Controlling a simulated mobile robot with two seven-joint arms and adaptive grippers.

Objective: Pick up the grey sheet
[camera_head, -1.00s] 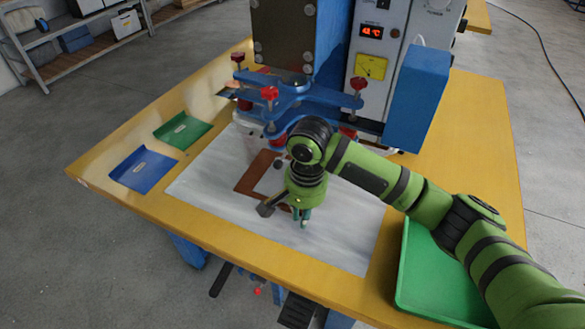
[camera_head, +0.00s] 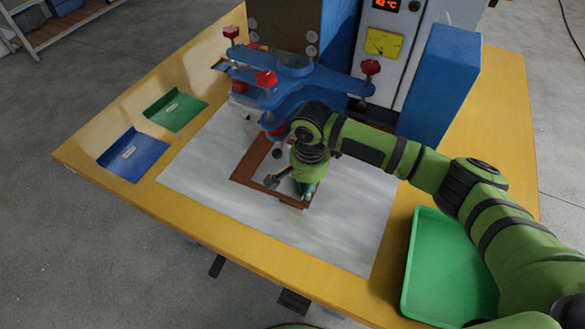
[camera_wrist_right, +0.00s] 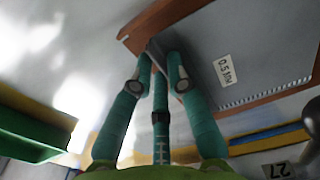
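The grey sheet (camera_wrist_right: 225,45) shows in the right wrist view with a "0.5 MM" label, lying over a brown frame (camera_wrist_right: 262,98). In the head view the brown frame (camera_head: 245,168) lies on the white mat (camera_head: 225,205), and my right arm hides much of the area inside it. My right gripper (camera_head: 303,190) points down at the near part of the frame. In the wrist view the teal fingertips of my right gripper (camera_wrist_right: 158,70) are close together at a corner of the sheet. Whether they grip it is unclear. My left gripper is not in view.
A blue press (camera_head: 295,80) with red knobs stands just behind the frame. A blue holder (camera_head: 133,155) and a green holder (camera_head: 175,110) are at the left. A green tray (camera_head: 450,265) lies at the right. The near part of the mat is clear.

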